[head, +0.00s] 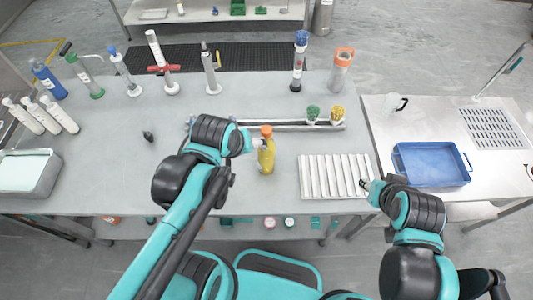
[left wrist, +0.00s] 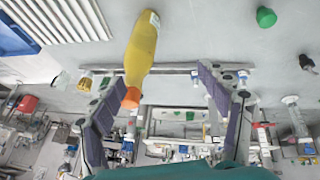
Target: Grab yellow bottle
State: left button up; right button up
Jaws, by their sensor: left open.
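The yellow bottle (head: 267,156) with an orange cap stands upright on the grey table, near its front middle. In the left wrist view the yellow bottle (left wrist: 141,48) shows upside down, with its cap close to the left-hand finger. My left gripper (head: 256,143) is just left of the bottle in the head view, near the neck. Its two purple-padded fingers are wide apart in the left wrist view (left wrist: 163,82), with nothing gripped. Whether a finger touches the bottle cannot be told. My right gripper (head: 367,186) is at the right end of the white ribbed tray; its jaws are unclear.
The white ribbed tray (head: 335,177) lies right of the bottle. Behind it a rail (head: 285,128) holds a green and a yellow container. A blue tray (head: 430,163) is on the right table. Tall tools and bottles line the back and left. The table's left middle is mostly clear.

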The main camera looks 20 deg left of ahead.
aim_at(266, 130)
pick_arm(q)
jog(key=w+d+n+g+p, duration=0.1)
jog(key=w+n+p, duration=0.1)
jog(key=n, duration=0.2)
jog(key=w+d+n+g+p, duration=0.1)
jog(key=w+n+g+p, duration=0.1)
jog(key=n, duration=0.3)
jog(key=w+d+r+n+g+p, duration=0.1)
jog(key=w+n+g+p, duration=0.1)
jog(key=n, duration=0.3)
jog(key=shift+w+d, duration=0.2)
jog(key=shift+w, duration=0.55)
jog(key=shift+w+d+f+n, duration=0.1)
jog(key=shift+w+f+n, duration=0.1)
jog(key=shift+n, duration=0.6)
jog(key=shift+d+f+n+g+p, duration=0.1)
jog(key=shift+f+n+g+p, duration=0.1)
jog(key=shift+n+g+p, duration=0.15)
jog(key=shift+f, duration=0.35)
jog(key=f, duration=0.2)
jog(key=f+b, duration=0.1)
jog(key=f, duration=0.2)
jog(key=f+b, duration=0.1)
jog(key=f, duration=0.1)
jog(key=shift+w+f, duration=0.15)
jog(key=shift+w, duration=0.1)
jog(key=shift+c, duration=0.3)
grip_shut()
